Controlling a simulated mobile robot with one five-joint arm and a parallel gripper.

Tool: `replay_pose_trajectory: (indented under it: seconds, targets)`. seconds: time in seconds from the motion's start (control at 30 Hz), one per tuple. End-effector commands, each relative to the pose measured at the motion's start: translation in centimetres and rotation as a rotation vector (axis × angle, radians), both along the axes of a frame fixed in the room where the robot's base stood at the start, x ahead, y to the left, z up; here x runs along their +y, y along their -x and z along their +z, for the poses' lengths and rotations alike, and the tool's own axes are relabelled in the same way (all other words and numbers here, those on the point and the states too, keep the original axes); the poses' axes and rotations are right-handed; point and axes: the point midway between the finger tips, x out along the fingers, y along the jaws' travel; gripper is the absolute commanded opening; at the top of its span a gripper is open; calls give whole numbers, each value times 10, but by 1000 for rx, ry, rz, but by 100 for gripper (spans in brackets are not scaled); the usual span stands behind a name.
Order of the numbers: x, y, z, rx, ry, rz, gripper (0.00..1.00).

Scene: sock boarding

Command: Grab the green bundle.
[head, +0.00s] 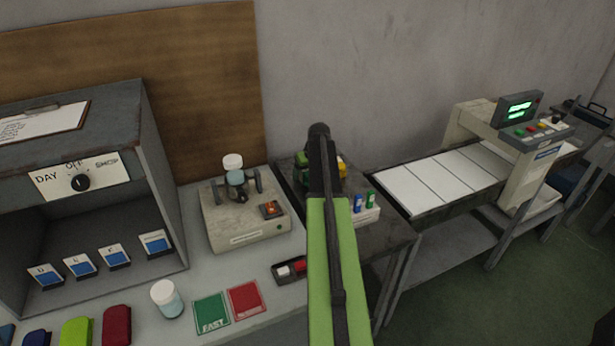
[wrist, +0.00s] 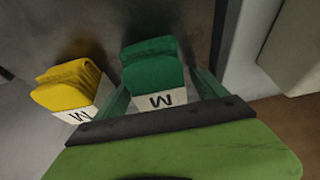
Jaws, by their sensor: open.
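The green bundle (wrist: 153,62) is a folded dark green roll with a white lettered band, at the top middle of the wrist view. My gripper (wrist: 160,90) is open, with one green-tinted finger on each side of the bundle's near, banded end. I cannot tell whether the fingers touch it. In the head view my arm covers most of this spot; a patch of green (head: 302,158) shows just left of the arm, but I cannot tell whether it is the bundle.
A yellow bundle (wrist: 68,85) with a white band lies close left of the green one. In the head view, a small white tray (head: 368,215) with blue and green items stands right of my arm. A machine with a jar (head: 235,177) stands to the left.

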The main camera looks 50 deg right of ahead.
Motion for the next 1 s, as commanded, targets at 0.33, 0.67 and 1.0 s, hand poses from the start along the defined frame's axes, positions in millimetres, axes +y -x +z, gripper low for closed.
replay_pose_trajectory:
  seconds: [0.33,0.67,1.0]
  targets:
    - [-1,1,-3,0,0,-1,66]
    - [-1,1,-3,0,0,-1,23]
    - [-1,1,-2,0,-1,-2,11]
